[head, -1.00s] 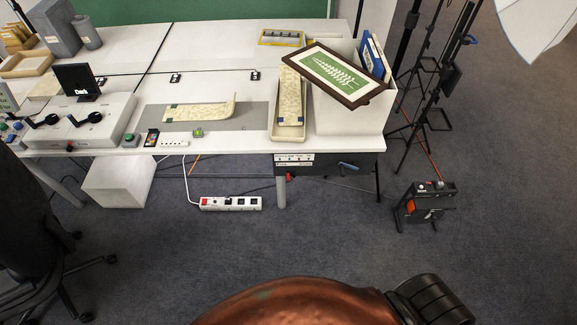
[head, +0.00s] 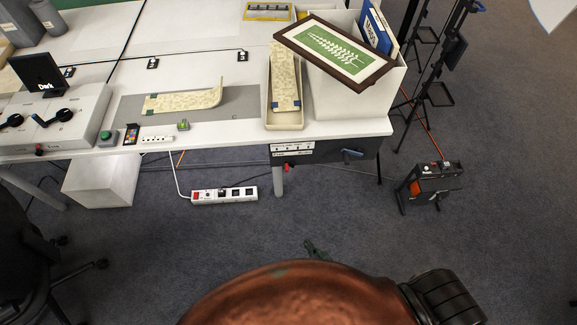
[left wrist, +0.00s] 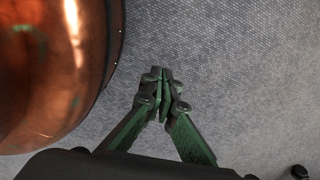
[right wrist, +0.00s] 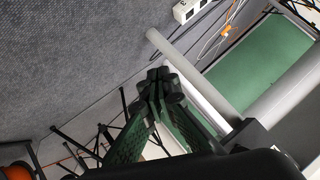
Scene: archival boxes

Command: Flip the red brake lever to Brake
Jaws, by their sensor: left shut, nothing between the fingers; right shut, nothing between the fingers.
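A small red part (head: 290,167), which may be the red brake lever, shows at the left end of a dark panel (head: 322,155) under the table's front edge in the head view. It is too small to read its position. My right gripper (head: 313,247) shows small and low in the head view, over the floor in front of the panel and apart from it. In the right wrist view (right wrist: 160,82) its fingers are shut and empty. My left gripper (left wrist: 160,80) is shut and empty over grey carpet in the left wrist view. The red part is not clear in either wrist view.
The panel also has a white label strip (head: 292,149) and a blue handle (head: 352,154). A power strip (head: 224,195) lies on the floor at the left. A dark device (head: 431,185) stands on the floor at the right. Carpet before the panel is free.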

